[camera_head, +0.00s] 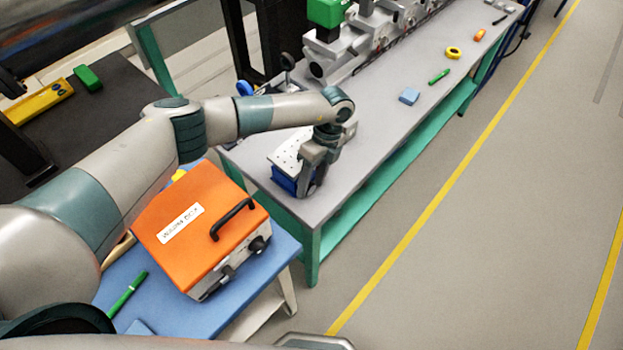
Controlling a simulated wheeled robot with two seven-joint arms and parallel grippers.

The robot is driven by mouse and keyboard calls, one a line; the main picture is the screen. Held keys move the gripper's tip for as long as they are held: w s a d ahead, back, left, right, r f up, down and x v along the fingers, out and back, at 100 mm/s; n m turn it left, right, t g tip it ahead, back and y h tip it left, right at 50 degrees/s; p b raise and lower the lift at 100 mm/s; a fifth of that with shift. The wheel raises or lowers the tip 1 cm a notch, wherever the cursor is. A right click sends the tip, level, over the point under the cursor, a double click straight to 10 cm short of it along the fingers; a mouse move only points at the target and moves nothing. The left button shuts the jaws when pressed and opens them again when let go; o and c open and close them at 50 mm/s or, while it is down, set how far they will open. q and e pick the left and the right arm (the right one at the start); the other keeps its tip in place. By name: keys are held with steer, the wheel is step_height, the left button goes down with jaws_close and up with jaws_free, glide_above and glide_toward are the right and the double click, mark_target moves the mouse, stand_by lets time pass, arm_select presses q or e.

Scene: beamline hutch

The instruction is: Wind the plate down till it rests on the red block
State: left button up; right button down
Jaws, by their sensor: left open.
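A pale plate (288,146) with rows of small holes lies over a blue body (283,180) at the near left corner of the grey bench. My left arm reaches in from the left, and my left gripper (311,172) points down at the right side of this plate and body. Its fingers are open and overlap the plate's right edge in the view. I cannot tell whether they touch anything. Any winding knob there is hidden behind the gripper. I see no red block. My right gripper is out of the picture.
An orange box (198,222) with a black handle stands on a blue table (257,287) at the near left, below my arm. Grey metal equipment (370,35) fills the bench's back. A blue block (409,96), green pen (439,77) and yellow ring (453,53) lie right. The floor beyond is clear.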

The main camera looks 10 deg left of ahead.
arm_select(q)
steer(key=shift+f, duration=0.15)
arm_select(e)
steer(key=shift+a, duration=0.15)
arm_select(q)
steer(key=c, duration=1)
steer(key=shift+c, duration=0.2)
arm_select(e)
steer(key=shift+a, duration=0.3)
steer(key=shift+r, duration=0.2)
